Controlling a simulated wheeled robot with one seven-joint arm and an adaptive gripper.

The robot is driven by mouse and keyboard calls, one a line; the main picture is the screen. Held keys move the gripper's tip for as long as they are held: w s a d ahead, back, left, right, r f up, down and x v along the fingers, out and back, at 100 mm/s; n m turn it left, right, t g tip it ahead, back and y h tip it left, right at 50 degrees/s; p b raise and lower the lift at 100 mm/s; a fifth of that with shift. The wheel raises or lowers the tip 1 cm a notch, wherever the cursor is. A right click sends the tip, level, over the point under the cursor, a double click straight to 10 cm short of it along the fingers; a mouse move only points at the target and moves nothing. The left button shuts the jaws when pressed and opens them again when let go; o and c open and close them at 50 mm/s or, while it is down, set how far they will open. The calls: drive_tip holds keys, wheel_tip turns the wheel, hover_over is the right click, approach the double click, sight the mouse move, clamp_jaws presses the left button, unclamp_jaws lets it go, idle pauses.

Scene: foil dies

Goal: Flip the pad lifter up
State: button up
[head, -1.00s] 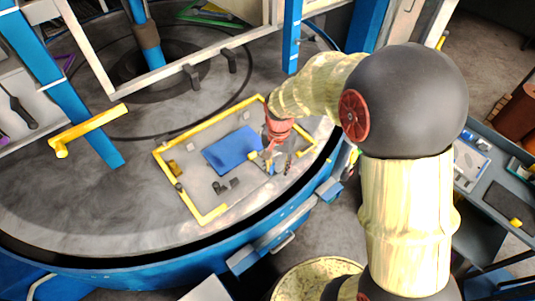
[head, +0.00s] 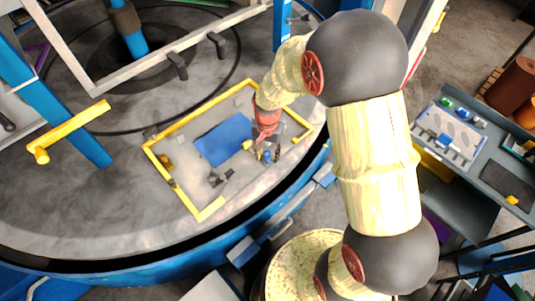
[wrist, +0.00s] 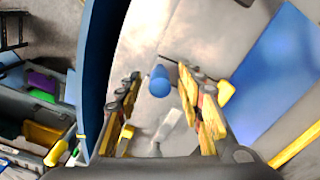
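A flat blue pad (head: 223,139) lies inside a yellow-edged frame (head: 166,178) on the round grey table. It also shows at the right of the wrist view (wrist: 285,65). A small yellow tab (head: 247,145) sits at the pad's right edge. My gripper (head: 266,158) is low over the frame's right part, beside the pad. In the wrist view my gripper (wrist: 162,90) is open, with a blue rounded knob (wrist: 159,80) showing between its fingers. The knob appears apart from both fingers. I cannot tell for sure whether this knob belongs to the pad lifter.
Small dark fittings (head: 214,179) stand inside the frame. A blue post (head: 283,25) and pale rails (head: 150,76) rise behind it. A yellow handle (head: 75,130) is at left. The table's blue rim (head: 195,253) curves in front. A grey side bench (head: 470,175) stands at right.

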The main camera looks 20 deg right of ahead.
drive_tip(key=shift+f, duration=0.25)
drive_tip(key=shift+c, duration=0.8)
drive_tip(key=c, duration=0.7)
clamp_jaws()
